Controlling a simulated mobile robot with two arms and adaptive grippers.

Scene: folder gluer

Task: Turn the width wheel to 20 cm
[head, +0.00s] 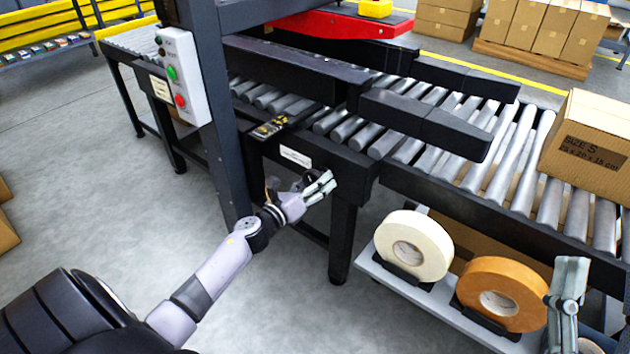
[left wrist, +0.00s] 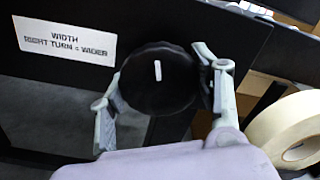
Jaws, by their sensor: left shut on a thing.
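The width wheel (left wrist: 158,82) is a black round knob with a white line near its top centre, standing almost upright in the left wrist view. My left gripper (left wrist: 163,98) is shut on it, one pale finger on each side. In the head view my left gripper (head: 322,187) is at the front side of the conveyor frame and mostly hides the wheel. A white label (left wrist: 66,40) left of the wheel reads "WIDTH, RIGHT TURN = WIDER". A dark scale with yellow marks (head: 271,127) lies above on the frame; its reading is too small to tell. My right gripper (head: 570,275) is at the lower right, its jaw opening unclear.
Black guide bars (head: 425,122) lie over the rollers. A carton marked size S (head: 590,150) sits on the rollers at right. A white tape roll (head: 436,250) and a brown one (head: 522,300) stand on a low shelf. A button box (head: 180,75) is on the post.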

